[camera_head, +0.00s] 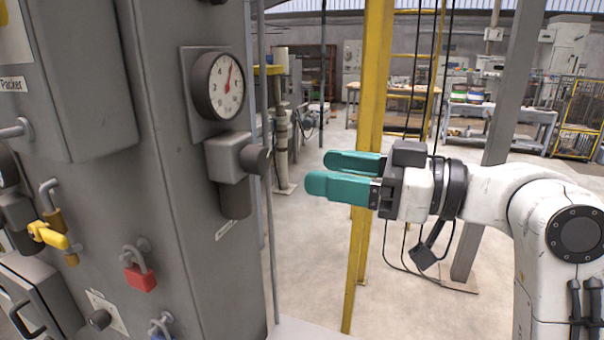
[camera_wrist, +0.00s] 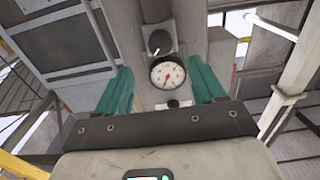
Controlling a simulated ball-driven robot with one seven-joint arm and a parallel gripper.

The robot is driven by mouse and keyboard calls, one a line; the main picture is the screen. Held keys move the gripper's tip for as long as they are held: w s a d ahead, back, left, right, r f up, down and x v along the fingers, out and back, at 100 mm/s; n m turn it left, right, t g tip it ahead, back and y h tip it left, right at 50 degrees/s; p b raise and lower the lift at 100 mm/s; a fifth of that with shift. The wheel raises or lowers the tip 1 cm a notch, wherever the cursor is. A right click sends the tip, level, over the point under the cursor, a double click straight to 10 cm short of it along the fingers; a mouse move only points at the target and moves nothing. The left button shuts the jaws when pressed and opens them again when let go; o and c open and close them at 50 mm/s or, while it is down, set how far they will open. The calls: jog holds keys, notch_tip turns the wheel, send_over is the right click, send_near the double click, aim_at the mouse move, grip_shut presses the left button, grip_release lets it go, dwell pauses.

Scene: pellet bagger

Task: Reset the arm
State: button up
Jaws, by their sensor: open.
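My gripper (camera_head: 330,174) has teal fingers and reaches in from the right on my white arm. It is level, points left at the grey machine cabinet (camera_head: 160,120), and is apart from it. Its fingers are open with nothing between them. In the wrist view my gripper (camera_wrist: 162,85) shows its two fingers spread apart, with the round gauge (camera_wrist: 167,72) seen in the gap beyond them. In the head view the gauge (camera_head: 226,86) is on the cabinet face, with a grey valve-like fitting (camera_head: 235,160) below it, left of the fingertips.
A red padlock (camera_head: 140,276) and a yellow handle (camera_head: 48,235) are on the cabinet's lower left. A yellow post (camera_head: 368,130) stands behind my gripper, and a grey post (camera_head: 500,100) behind my arm. Open floor (camera_head: 310,250) lies below the gripper. Workbenches (camera_head: 500,112) stand far back.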

jog(key=shift+v, duration=1)
jog(key=d+f+m+t+h, duration=0.1)
jog(key=d+f+m+h, duration=0.2)
jog(key=f, duration=0.8)
jog(key=d+f+m+t+h, duration=0.15)
jog(key=f+m, duration=0.25)
jog(key=f, duration=0.6)
jog(key=s+d+f+m+g+h, duration=0.1)
jog(key=s+d+f+m+h, duration=0.15)
jog(key=f, duration=0.55)
jog(key=s+d+f+m+g+h, duration=0.1)
jog(key=s+d+f+h, duration=0.25)
jog(key=f, duration=0.35)
jog(key=s+d+f+m+g+h, duration=0.1)
jog(key=s+d+f+g+h, duration=0.1)
jog(key=s+f, duration=0.3)
jog(key=s+d+f+m+g+h, duration=0.1)
jog(key=s+d+f, duration=0.4)
jog(key=s, duration=0.6)
jog(key=s+d+f+m+g+h, duration=0.2)
jog(key=s+d+f+h, duration=0.1)
jog(key=s, duration=0.6)
notch_tip(320, 180, down, 2)
jog(key=shift+d+f+g+h, duration=0.15)
jog(key=shift+d+g+h, duration=0.2)
jog(key=shift+d, duration=0.2)
